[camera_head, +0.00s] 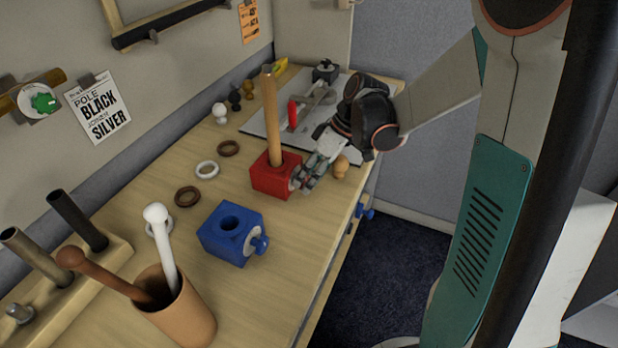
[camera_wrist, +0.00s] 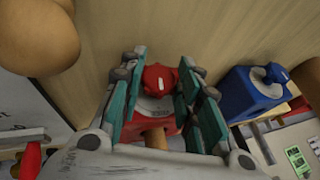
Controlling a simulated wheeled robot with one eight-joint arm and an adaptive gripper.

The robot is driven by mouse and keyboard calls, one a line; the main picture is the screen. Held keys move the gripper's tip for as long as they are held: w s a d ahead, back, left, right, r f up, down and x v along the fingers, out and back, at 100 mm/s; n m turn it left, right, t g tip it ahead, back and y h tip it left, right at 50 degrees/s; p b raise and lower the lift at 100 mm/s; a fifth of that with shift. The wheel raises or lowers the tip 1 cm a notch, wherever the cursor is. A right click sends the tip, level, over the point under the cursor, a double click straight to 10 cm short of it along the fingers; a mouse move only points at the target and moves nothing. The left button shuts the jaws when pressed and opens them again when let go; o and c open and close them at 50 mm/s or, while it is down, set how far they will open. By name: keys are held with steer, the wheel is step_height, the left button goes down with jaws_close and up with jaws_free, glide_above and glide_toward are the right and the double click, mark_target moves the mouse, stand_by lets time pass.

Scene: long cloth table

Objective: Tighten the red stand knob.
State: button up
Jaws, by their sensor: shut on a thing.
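The red stand (camera_head: 268,184) is a block on the wooden table with a light wooden pole (camera_head: 270,120) upright in it. My gripper (camera_head: 302,180) reaches in from the right to the stand's near right face. In the wrist view, the red knob (camera_wrist: 160,79) with a white mark lies between the two green-padded fingers of my gripper (camera_wrist: 161,76), which is shut on it. A white disc (camera_wrist: 152,104) shows behind the knob, and the pole (camera_wrist: 155,138) shows beyond. In the head view the fingers hide the knob.
A blue stand (camera_head: 220,238) with a blue knob and an empty top hole sits nearer, apart from the red one. A wooden finial (camera_head: 341,167) stands close beside my gripper. Rings lie left of the stands. A brown cup (camera_head: 185,318) holding poles stands in front.

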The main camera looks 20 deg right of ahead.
steer(key=shift+w+d+f+m+g+y+b, duration=0.1)
steer(key=shift+m+g+y+b, duration=0.1)
steer(key=shift+g+y, duration=0.35)
steer(key=shift+w+d+m+g+y+b, duration=0.1)
steer(key=shift+g+y+b, duration=0.05)
steer(key=shift+g+y, duration=0.35)
steer(key=o, duration=1.1)
steer(key=shift+a, duration=0.1)
steer(key=shift+c, duration=0.2)
steer(key=v, duration=0.7)
steer(key=shift+d, duration=0.25)
